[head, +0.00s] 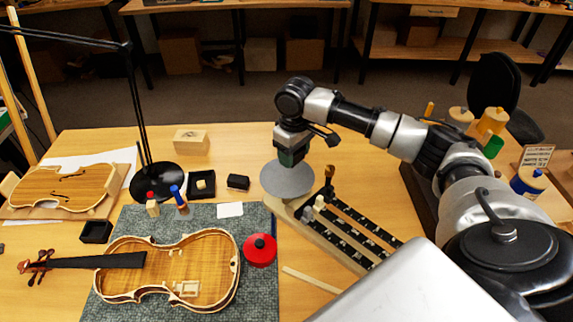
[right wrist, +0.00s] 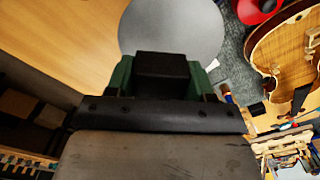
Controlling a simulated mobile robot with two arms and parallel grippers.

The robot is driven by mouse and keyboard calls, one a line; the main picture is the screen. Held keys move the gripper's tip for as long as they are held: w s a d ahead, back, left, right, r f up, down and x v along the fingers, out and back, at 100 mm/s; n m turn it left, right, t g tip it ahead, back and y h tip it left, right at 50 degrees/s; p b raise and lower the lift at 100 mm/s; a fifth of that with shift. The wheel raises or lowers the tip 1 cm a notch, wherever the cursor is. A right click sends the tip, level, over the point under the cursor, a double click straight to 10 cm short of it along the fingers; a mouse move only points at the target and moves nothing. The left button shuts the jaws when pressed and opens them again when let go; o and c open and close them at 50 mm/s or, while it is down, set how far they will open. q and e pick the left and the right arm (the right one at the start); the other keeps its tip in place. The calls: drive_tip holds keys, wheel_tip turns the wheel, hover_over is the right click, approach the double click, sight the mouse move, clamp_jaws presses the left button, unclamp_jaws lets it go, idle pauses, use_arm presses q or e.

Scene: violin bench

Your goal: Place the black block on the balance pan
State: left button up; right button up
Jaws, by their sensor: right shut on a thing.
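My right gripper (head: 289,160) is over the round grey balance pan (head: 283,188), in the middle of the head view. In the right wrist view, its green fingers (right wrist: 162,78) are shut on the black block (right wrist: 162,66). The pan (right wrist: 172,25) shows just beyond the block in that view. I cannot tell whether the block touches the pan. The gripper hides the block in the head view and covers the pan's back part. My left gripper is not in view.
A small dark block (head: 238,182) and a black tray (head: 202,193) lie left of the pan. A black-slotted rack (head: 350,226) stands in front of it, right of the red round lid (head: 260,251). A violin body (head: 205,260) lies on the grey mat (head: 262,305). A lamp base (head: 157,183) stands at left.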

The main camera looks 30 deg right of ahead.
sight(287, 176)
drive_tip(key=shift+w+a+f, duration=0.2)
drive_tip(key=shift+a+f, duration=0.6)
drive_tip(key=shift+a, duration=0.05)
wheel_tip(287, 176, down, 3)
drive_tip(key=shift+f+p, duration=0.15)
drive_tip(key=shift+p, duration=0.4)
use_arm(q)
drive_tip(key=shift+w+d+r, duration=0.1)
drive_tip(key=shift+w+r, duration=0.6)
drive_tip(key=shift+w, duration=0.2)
use_arm(e)
drive_tip(key=shift+f, duration=0.1)
drive_tip(key=o, duration=0.9)
drive_tip(key=shift+f, duration=0.1)
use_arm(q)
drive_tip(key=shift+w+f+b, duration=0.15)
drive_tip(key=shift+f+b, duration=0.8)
use_arm(e)
wheel_tip(287, 176, up, 12)
drive_tip(key=shift+r, duration=0.15)
